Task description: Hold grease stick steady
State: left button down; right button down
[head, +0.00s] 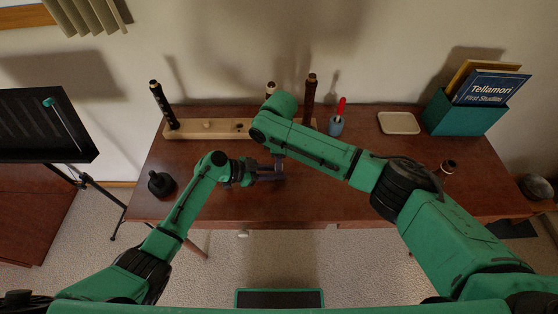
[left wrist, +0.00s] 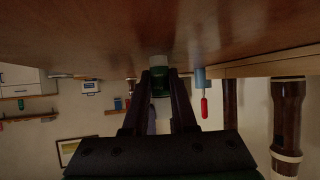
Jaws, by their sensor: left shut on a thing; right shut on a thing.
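The grease stick appears in the left wrist view (left wrist: 160,85) as a small green body with a pale end, between my fingers. My left gripper (left wrist: 160,92) is shut on it. In the head view my left gripper (head: 275,171) is low over the middle of the desk. My right gripper (head: 279,164) comes down at the same spot, close against the left one. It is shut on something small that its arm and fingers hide. The stick itself cannot be made out in the head view.
Behind my grippers a wooden stand (head: 190,128) holds upright dark instrument pieces (head: 162,103). A blue cup (head: 336,126) with a red-handled tool stands to its right. A pale tray (head: 399,123) and a teal book box (head: 465,115) are farther right. A black object (head: 160,184) sits front left.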

jog(key=c, duration=0.6)
grip_release()
jog(key=shift+r, duration=0.1)
pick_arm(q)
jog(key=c, duration=0.7)
grip_release()
jog(key=shift+o, duration=0.3)
pick_arm(e)
notch_tip(320, 180, up, 12)
pick_arm(q)
jog(key=shift+a, duration=0.1)
